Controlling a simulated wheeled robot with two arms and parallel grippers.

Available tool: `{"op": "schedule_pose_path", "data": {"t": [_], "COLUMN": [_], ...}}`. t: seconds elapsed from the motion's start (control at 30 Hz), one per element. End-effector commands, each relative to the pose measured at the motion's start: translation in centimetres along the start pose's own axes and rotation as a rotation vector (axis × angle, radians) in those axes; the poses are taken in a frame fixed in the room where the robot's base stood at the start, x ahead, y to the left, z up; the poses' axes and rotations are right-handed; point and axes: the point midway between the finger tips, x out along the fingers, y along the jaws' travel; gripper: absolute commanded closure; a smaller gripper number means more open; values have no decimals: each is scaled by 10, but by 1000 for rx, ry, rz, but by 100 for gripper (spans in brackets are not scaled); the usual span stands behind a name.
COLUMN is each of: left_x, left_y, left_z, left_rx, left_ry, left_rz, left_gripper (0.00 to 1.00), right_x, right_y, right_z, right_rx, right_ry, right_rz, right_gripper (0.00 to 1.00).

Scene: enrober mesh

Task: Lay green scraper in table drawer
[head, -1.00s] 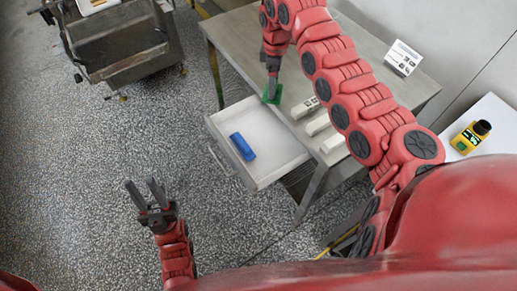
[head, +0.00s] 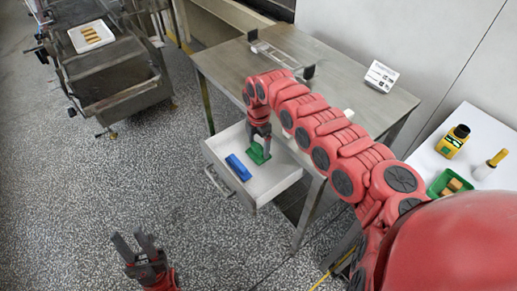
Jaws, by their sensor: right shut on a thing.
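The green scraper (head: 258,153) is in my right gripper (head: 261,141), at the back part of the open table drawer (head: 275,184). The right gripper is shut on it and points down. I cannot tell whether the scraper touches the drawer floor. A blue block-like item (head: 238,167) lies in the drawer, just left of the scraper and apart from it. The drawer is pulled out from the steel table (head: 335,72). My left gripper (head: 131,240) is open and empty, low at the left over the floor.
A white sign (head: 380,76) and a metal rack (head: 277,54) stand on the steel table. A white side table (head: 484,124) at right bears a yellow bottle (head: 452,141), a brush (head: 491,163) and a green bin (head: 447,184). A machine with a tray (head: 91,36) stands at upper left.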

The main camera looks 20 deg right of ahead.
Motion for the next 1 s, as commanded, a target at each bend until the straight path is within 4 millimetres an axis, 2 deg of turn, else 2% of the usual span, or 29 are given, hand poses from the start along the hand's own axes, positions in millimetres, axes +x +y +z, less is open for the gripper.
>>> {"op": "schedule_pose_path", "data": {"t": [0.2, 0.53, 0.57, 0.6, 0.87, 1.0], "left_x": [6, 2, 2, 3, 4, 3], "left_y": [0, 0, 0, 0, 0, 0], "left_z": [-1, 0, 0, 0, -1, 0], "left_rx": [0, 0, 0, 0, 0, 0], "left_ry": [0, 0, 0, 0, 0, 0], "left_rz": [0, 0, 0, 0, 0, 0], "left_gripper": [64, 64, 64, 64, 64, 64], "right_x": [28, 33, 33, 32, 30, 19], "right_y": [0, 0, 0, 0, 0, 1], "right_z": [-2, 0, 0, 0, 0, 2], "right_rx": [-1, 0, 0, 1, 1, 3], "right_ry": [2, 0, 0, 0, 1, -1], "right_rz": [-2, 0, 0, 0, 0, 5], "right_gripper": [70, 70, 9, 2, 0, 0]}}
